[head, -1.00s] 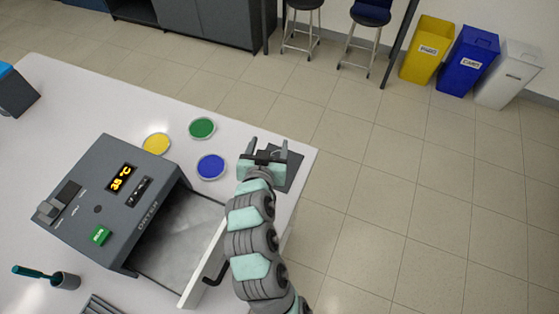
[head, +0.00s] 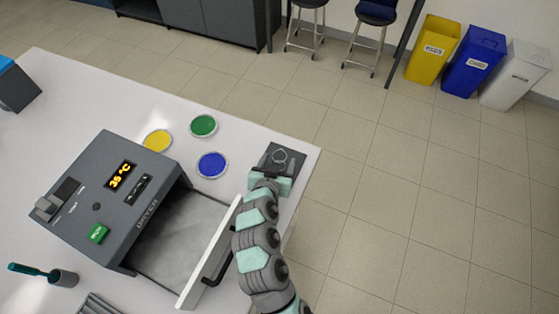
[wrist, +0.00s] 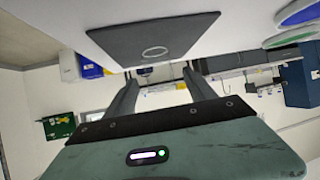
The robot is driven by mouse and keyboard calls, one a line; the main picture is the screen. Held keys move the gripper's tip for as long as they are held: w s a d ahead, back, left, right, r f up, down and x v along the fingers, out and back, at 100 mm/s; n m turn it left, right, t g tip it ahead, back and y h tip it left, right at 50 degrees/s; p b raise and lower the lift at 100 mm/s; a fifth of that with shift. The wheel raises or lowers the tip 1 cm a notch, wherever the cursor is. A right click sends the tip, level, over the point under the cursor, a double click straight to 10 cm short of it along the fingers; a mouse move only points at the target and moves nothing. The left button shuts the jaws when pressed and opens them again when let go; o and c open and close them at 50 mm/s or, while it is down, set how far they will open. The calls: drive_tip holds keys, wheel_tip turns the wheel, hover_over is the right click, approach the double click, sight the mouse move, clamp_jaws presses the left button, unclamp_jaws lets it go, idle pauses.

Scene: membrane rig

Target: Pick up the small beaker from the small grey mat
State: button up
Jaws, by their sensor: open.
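The small beaker (head: 279,156) is clear and looks like a faint ring on the small grey mat (head: 297,160) at the table's right corner. In the wrist view, the beaker's round outline (wrist: 155,52) shows against the dark mat (wrist: 118,42). My gripper (head: 271,172) is at the near edge of the mat, just short of the beaker in the head view. In the wrist view, my gripper (wrist: 160,78) has its two fingers apart with nothing held between them. Its fingertips are hard to make out in the head view.
The grey dryer (head: 120,195) stands to the left, with its white door (head: 212,255) open close beside my arm. Blue (head: 212,165), green (head: 204,125) and yellow (head: 158,140) dishes lie left of the mat. The table edge runs just beyond the mat.

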sight(281, 155)
drive_tip(key=x, duration=0.5)
drive_tip(key=shift+w, duration=0.25)
drive_tip(key=shift+s, duration=0.1)
clamp_jaws()
idle(0.3)
drive_tip(key=shift+r, duration=0.1)
